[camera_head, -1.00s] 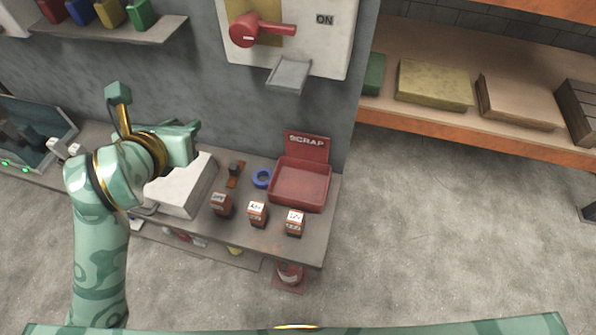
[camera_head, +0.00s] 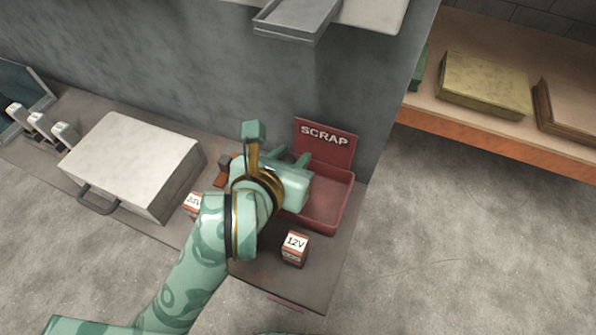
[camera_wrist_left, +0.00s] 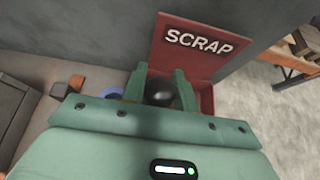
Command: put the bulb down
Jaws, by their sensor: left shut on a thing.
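My left gripper (camera_head: 291,160) reaches over the workbench at the red scrap tray (camera_head: 342,208), which has a back plate marked SCRAP (camera_head: 325,140). In the left wrist view its fingers (camera_wrist_left: 160,74) are shut on a dark, rounded bulb (camera_wrist_left: 160,92). The bulb shows in front of or above the red tray (camera_wrist_left: 206,100); I cannot tell its height. The hand hides the bulb in the head view. My right gripper is not in view.
A box marked 12V (camera_head: 294,250) stands in front of the tray, another small box (camera_head: 193,204) left of my arm. A white case (camera_head: 135,160) lies further left. A blue ring (camera_wrist_left: 104,91) sits left of the fingers. A grey metal tray (camera_head: 292,18) juts out above.

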